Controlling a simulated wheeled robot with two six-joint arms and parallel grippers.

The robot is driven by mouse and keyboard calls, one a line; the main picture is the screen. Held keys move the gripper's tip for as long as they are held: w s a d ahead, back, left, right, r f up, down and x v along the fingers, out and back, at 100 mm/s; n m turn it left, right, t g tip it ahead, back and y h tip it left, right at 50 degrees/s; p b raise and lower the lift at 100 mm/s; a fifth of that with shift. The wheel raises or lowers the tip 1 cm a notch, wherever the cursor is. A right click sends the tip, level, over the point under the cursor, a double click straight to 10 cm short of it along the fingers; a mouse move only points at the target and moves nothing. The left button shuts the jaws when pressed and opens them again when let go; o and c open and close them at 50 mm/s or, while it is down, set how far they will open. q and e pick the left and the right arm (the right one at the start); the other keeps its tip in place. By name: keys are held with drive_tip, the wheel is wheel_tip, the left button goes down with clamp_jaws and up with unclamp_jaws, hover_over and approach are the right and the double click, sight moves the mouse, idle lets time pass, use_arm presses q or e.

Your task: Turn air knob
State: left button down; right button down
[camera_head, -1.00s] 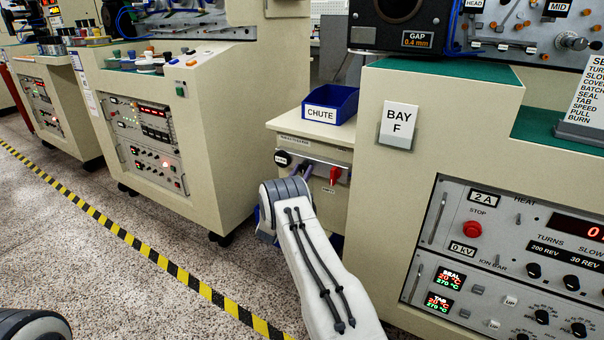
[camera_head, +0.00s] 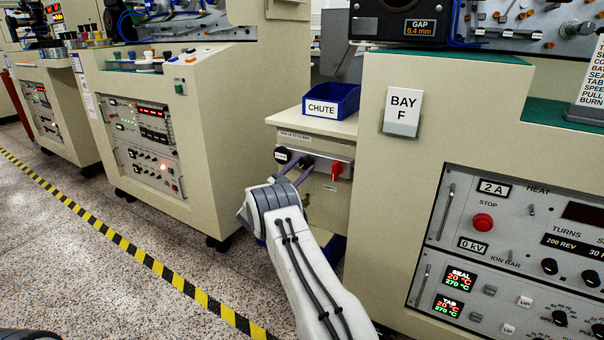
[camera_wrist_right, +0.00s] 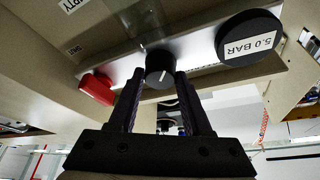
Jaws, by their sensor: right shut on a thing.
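The air knob is a small black round knob with a white mark (camera_wrist_right: 160,67). It sits on a silver panel (camera_wrist_right: 205,50), between a red lever (camera_wrist_right: 97,89) and a round black gauge marked 5.0 BAR (camera_wrist_right: 248,37). My right gripper (camera_wrist_right: 160,77) has one finger on each side of the knob and is shut on it. In the head view the right gripper (camera_head: 299,170) reaches up to the knob (camera_head: 306,161), with the gauge (camera_head: 282,155) to its left and the red lever (camera_head: 337,169) to its right. My left gripper is out of view.
A blue bin labelled CHUTE (camera_head: 345,98) stands on the cabinet above the panel. The large BAY F machine (camera_head: 400,75) stands close to the right of my arm. Another machine (camera_head: 225,140) stands to the left, with open floor (camera_head: 110,245) before it.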

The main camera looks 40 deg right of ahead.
drive_tip(key=shift+m, duration=0.6)
drive_tip(key=shift+c, duration=1.7)
unclamp_jaws()
drive_tip(key=shift+a, duration=0.15)
drive_tip(key=p+v, duration=0.2)
drive_tip(key=v, duration=0.8)
drive_tip(key=shift+a, duration=0.2)
drive_tip(key=shift+w, duration=0.15)
